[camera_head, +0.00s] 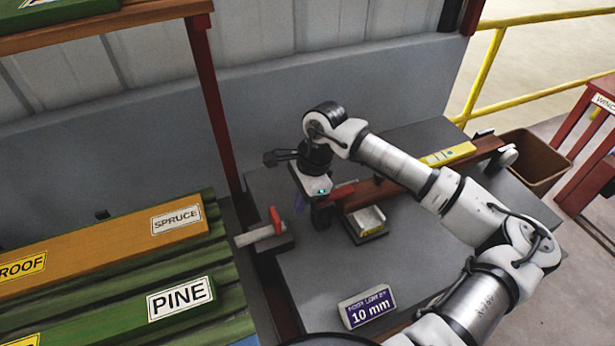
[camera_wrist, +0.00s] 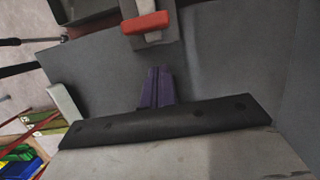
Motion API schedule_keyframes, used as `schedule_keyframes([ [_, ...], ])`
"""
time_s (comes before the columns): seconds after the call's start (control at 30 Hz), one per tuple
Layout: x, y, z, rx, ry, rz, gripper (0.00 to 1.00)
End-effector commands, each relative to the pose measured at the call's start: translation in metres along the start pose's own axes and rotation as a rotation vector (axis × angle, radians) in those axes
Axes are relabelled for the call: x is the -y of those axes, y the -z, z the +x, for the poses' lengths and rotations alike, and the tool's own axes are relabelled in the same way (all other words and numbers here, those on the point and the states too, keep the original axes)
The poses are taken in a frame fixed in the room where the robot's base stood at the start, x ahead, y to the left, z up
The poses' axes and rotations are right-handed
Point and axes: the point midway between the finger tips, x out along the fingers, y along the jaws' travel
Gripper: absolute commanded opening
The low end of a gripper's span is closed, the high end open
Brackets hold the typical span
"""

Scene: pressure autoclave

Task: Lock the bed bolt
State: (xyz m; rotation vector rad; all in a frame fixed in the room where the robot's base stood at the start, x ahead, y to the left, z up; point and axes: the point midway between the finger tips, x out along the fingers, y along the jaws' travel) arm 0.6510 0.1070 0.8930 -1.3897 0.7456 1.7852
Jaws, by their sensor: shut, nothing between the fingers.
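A silver rod with an upright red handle (camera_head: 276,219), which looks like the bed bolt, sits on a dark block (camera_head: 278,243) at the left edge of the grey table. A red handle (camera_wrist: 146,22) on a grey block is at the top of the wrist view; it seems to be the same one. My gripper (camera_head: 300,204) points down over the table, just right of that handle in the head view. In the wrist view its purple fingers (camera_wrist: 155,74) are together and empty, apart from the red handle. Whether the rod is engaged I cannot tell.
A red-brown beam (camera_head: 375,190) with a yellow strip crosses the table behind my gripper. A small metal tray (camera_head: 367,221) and a "10 mm" sign (camera_head: 367,307) stand on the grey table (camera_head: 315,280). Boards labelled SPRUCE and PINE (camera_head: 180,299) lie on the left. A red post (camera_head: 213,100) rises behind.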

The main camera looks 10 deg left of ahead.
Motion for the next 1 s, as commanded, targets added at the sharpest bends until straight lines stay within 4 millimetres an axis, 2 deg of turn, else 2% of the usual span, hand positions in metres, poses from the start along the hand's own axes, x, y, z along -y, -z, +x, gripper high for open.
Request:
schedule_keyframes([
  [0.03, 0.0, -0.013, -0.005, 0.001, 0.001, -0.009, 0.0],
  [0.2, 0.0, -0.029, 0.001, 0.0, 0.001, -0.005, 0.0],
  [0.73, 0.001, -0.037, 0.008, -0.002, 0.002, -0.006, 0.0],
  [1.0, 0.001, -0.069, 0.019, -0.002, 0.004, -0.008, 0.0],
])
